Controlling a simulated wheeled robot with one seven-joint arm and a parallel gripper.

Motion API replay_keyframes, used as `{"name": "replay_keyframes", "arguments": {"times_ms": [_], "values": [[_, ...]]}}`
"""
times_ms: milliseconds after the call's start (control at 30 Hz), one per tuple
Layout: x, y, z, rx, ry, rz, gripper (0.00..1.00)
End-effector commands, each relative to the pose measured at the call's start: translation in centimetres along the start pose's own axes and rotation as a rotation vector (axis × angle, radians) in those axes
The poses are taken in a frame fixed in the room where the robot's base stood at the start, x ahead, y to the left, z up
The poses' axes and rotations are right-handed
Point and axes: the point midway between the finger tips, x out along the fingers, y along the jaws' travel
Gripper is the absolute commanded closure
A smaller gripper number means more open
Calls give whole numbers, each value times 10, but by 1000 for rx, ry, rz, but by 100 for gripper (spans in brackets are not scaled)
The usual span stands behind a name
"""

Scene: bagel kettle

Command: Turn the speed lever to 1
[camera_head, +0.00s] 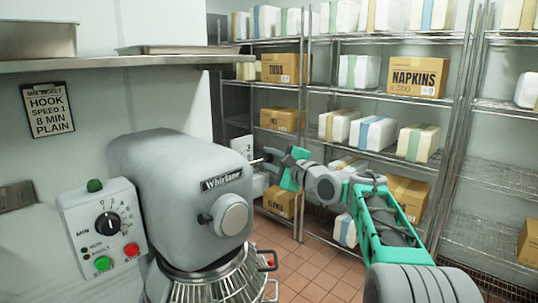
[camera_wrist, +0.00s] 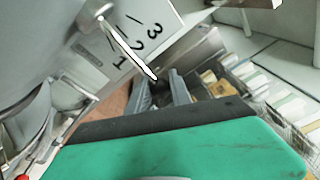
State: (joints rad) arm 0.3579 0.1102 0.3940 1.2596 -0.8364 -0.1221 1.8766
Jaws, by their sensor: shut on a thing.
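The grey mixer (camera_head: 180,180) marked Whirlane stands at the left in the head view. Its speed lever is a thin pale rod, seen in the wrist view (camera_wrist: 133,53), running from a pivot on the mixer's side to a dark end between my fingers. A white scale plate (camera_wrist: 165,28) behind it carries 1, 2 and 3. The rod crosses the picture between the 1 and the 2; the oblique view leaves its exact setting unclear. My gripper (camera_wrist: 160,92) is shut on the lever's end. In the head view, my gripper (camera_head: 277,157) is beside the mixer's far right side, its fingertips small.
A sign (camera_head: 48,110) on the wall reads HOOK, SPEED 1, 8 MIN, PLAIN. A control box (camera_head: 102,228) with dial and buttons is on the mixer's left. A wire bowl guard (camera_head: 215,285) is below. Wire shelves (camera_head: 380,95) with boxes line the back; tiled floor lies between.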

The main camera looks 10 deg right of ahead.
Motion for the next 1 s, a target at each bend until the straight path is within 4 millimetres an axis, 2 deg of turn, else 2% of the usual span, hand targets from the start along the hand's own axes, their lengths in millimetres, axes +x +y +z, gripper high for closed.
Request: {"name": "replay_keyframes", "arguments": {"times_ms": [233,567,600,833,1000], "values": [[0,20,-4,239,14,39,100],[0,26,-7,264,16,41,100],[0,26,-7,264,16,41,72],[0,26,-7,263,16,40,53],[0,26,-7,263,16,40,53]]}}
